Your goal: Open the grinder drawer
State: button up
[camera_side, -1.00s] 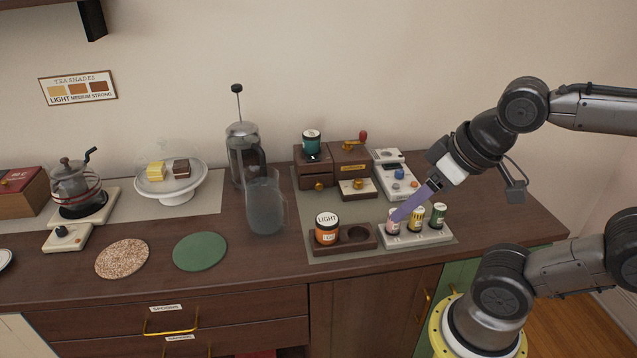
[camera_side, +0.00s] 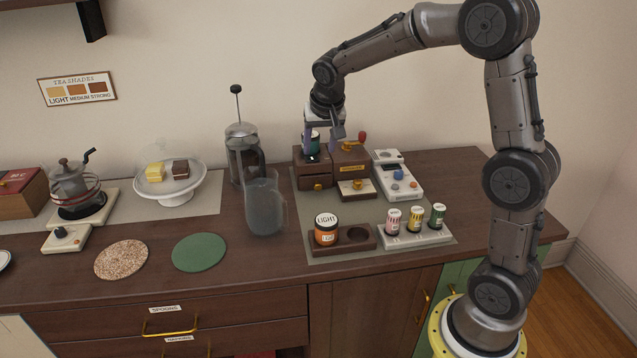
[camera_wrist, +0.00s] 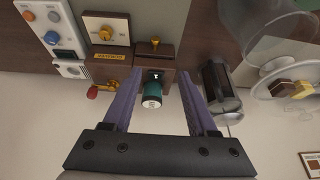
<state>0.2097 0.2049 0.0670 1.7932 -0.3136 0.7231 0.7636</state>
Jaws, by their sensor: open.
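The grinder (camera_side: 350,160) is a brown wooden box with a red-handled crank and a brass label plate. Low on its front is a cream panel with a brass knob (camera_side: 357,184); I cannot tell how far the drawer stands out. In the wrist view the knob (camera_wrist: 105,33) is at the upper left. Beside the grinder, to its left in the side view, is a smaller brown box (camera_side: 312,172) with its own brass knob. A teal jar (camera_wrist: 152,92) is on that box. My gripper (camera_wrist: 160,82) is open, its purple fingers on either side of the jar.
A glass French press (camera_side: 243,155) and a clear pitcher (camera_side: 265,205) stand left of the boxes. A cream device (camera_side: 398,178) stands right of the grinder. In front are an orange LIGHT jar (camera_side: 326,230) in a wooden holder and several small tins in a pale rack (camera_side: 415,238).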

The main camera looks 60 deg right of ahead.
aim_at(318, 185)
jog(key=shift+g, duration=0.3)
jog(key=x, duration=1.5)
jog(key=shift+s+d+f, duration=0.15)
jog(key=shift+s+f, duration=0.15)
jog(key=shift+f, duration=0.1)
grip_shut()
dwell(0.5)
